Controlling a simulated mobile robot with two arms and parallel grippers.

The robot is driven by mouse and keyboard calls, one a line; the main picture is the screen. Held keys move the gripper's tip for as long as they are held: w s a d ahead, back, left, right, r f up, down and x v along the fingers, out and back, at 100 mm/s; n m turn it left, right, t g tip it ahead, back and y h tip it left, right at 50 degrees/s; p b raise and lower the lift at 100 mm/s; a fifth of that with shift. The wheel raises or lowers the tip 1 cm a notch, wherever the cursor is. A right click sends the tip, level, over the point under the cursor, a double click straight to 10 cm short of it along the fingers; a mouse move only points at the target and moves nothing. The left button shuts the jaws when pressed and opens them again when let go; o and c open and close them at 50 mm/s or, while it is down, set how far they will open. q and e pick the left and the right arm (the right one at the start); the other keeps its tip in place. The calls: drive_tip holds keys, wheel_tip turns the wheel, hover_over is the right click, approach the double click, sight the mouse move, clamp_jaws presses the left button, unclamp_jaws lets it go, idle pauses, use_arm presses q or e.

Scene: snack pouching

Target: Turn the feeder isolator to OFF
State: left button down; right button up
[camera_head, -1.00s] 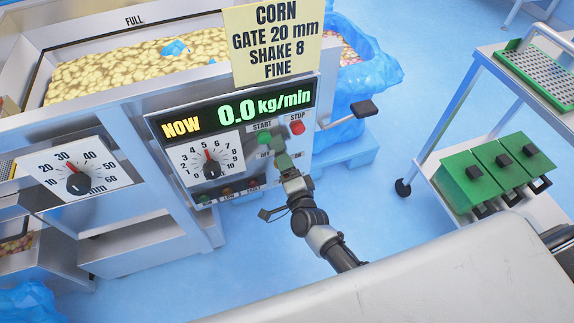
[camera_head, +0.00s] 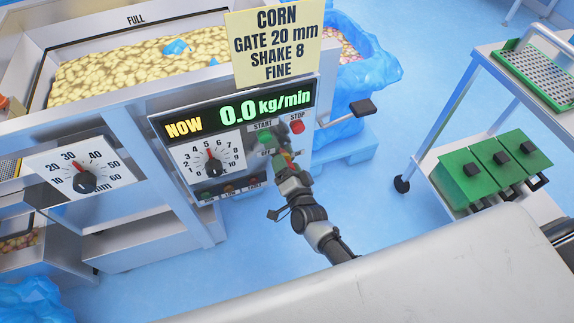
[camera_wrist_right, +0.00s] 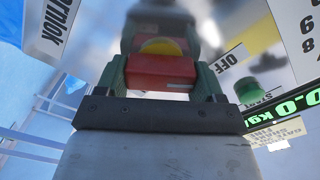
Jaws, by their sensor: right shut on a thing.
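The feeder isolator has a red handle (camera_wrist_right: 160,73) with a yellow part (camera_wrist_right: 160,47) behind it, seen in the right wrist view. My right gripper (camera_wrist_right: 162,80) is shut on this handle, with one green-padded finger on each side. In the head view my right gripper (camera_head: 284,164) is at the lower right of the control panel, below the START button (camera_head: 264,139), and mostly hides the isolator. An OFF label (camera_wrist_right: 230,60) shows beside the isolator in the wrist view. My left gripper is not in view.
The panel display (camera_head: 240,110) reads 0.0 kg/min. The red STOP button (camera_head: 297,127) and a shake dial (camera_head: 213,166) are close to my right gripper. A black-ended lever (camera_head: 362,107) sticks out at the right. A cart with green boxes (camera_head: 470,178) stands farther right.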

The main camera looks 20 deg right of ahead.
drive_tip(key=shift+f, duration=0.1)
drive_tip(key=o, duration=0.9)
drive_tip(key=shift+o, duration=0.2)
drive_tip(key=s, duration=1.1)
drive_tip(key=shift+d+p, duration=0.15)
drive_tip(key=shift+p, duration=0.2)
